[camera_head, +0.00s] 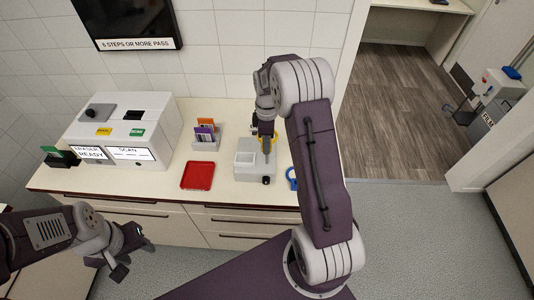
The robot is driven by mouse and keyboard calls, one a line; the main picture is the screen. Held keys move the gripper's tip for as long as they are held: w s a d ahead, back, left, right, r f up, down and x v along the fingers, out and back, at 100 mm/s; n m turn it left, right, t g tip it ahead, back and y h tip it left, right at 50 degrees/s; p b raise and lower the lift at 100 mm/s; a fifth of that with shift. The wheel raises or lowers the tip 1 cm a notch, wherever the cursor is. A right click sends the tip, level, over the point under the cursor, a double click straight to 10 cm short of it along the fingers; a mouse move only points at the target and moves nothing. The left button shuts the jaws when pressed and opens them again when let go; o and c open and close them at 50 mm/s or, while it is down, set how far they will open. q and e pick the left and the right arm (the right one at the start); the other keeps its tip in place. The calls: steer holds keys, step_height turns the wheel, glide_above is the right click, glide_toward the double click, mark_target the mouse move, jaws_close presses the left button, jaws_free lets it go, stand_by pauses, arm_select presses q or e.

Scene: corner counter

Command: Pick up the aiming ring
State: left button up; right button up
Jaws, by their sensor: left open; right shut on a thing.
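My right gripper (265,134) hangs over the grey-white box on the counter and is shut on a thin yellow piece (267,146). Whether this piece is the aiming ring, I cannot tell at this size. A blue ring-shaped thing (291,178) lies on the counter to the right of the box, partly hidden by my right arm. My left gripper (134,259) is open and empty, low in front of the counter's drawers.
The grey-white box (246,172) has a square recess and a black knob. A red tray (197,176), a holder with coloured packets (205,141) and a white scanner machine (125,130) stand to its left. Open floor (395,215) lies right of the counter.

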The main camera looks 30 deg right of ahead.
step_height(320, 180, up, 9)
steer(key=shift+b, duration=0.45)
steer(key=shift+s, duration=0.1)
